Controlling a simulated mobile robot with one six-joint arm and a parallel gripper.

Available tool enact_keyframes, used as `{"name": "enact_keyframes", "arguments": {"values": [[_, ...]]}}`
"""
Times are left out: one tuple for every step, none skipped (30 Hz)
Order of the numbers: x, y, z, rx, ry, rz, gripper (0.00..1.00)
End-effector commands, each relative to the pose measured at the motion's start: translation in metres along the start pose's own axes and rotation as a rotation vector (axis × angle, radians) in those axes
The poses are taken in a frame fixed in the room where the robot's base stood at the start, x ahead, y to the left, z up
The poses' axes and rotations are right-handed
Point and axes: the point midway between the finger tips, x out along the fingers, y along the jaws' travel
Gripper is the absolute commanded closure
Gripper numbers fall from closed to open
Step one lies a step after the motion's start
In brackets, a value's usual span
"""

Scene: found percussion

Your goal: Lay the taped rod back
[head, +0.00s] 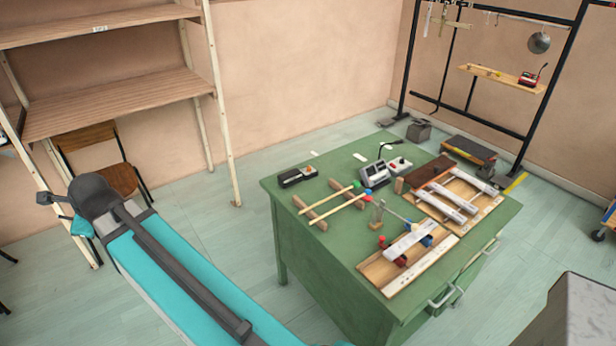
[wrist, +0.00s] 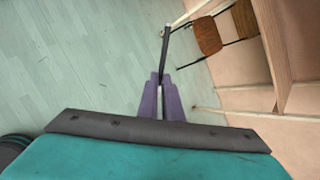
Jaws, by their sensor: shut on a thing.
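My gripper (wrist: 161,82) shows in the wrist view, its purple fingers shut on a thin dark rod (wrist: 165,50). The rod points away from the fingers, over the floor; a paler strip shows between the fingers. I cannot make out tape on it. In the head view my gripper and the held rod cannot be made out; my arm reaches to the left, away from the table. On the green table (head: 285,213), two pale sticks (head: 338,207) with coloured ends lie across brown wooden rests (head: 313,218).
A shelf unit (head: 120,98) and a brown chair (head: 117,178) stand at the left. Floor between shelf and table is clear. A black rack stands at back right.

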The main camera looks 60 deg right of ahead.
Motion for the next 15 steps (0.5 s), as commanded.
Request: {"name": "enact_keyframes", "arguments": {"values": [[0.0,0.0,0.0,-0.002,0.0,0.001,1.0],[0.001,-0.001,-0.001,-0.003,0.0,0.001,1.0],[0.002,-0.002,-0.002,-0.005,0.001,0.002,1.0],[0.002,-0.004,-0.003,-0.007,0.002,0.003,1.0],[0.003,-0.006,-0.005,-0.009,0.003,0.003,1.0],[0.004,-0.009,-0.009,-0.01,0.006,0.004,1.0],[0.005,-0.013,-0.012,-0.013,0.008,0.005,1.0],[0.007,-0.016,-0.016,-0.017,0.011,0.005,1.0],[0.009,-0.022,-0.021,-0.022,0.015,0.007,1.0],[0.01,-0.026,-0.026,-0.025,0.018,0.008,1.0],[0.012,-0.031,-0.031,-0.029,0.021,0.009,1.0],[0.014,-0.038,-0.039,-0.036,0.026,0.01,1.0],[0.015,-0.044,-0.045,-0.042,0.029,0.012,1.0],[0.017,-0.049,-0.051,-0.047,0.033,0.014,1.0],[0.019,-0.057,-0.06,-0.055,0.038,0.016,1.0]]}}
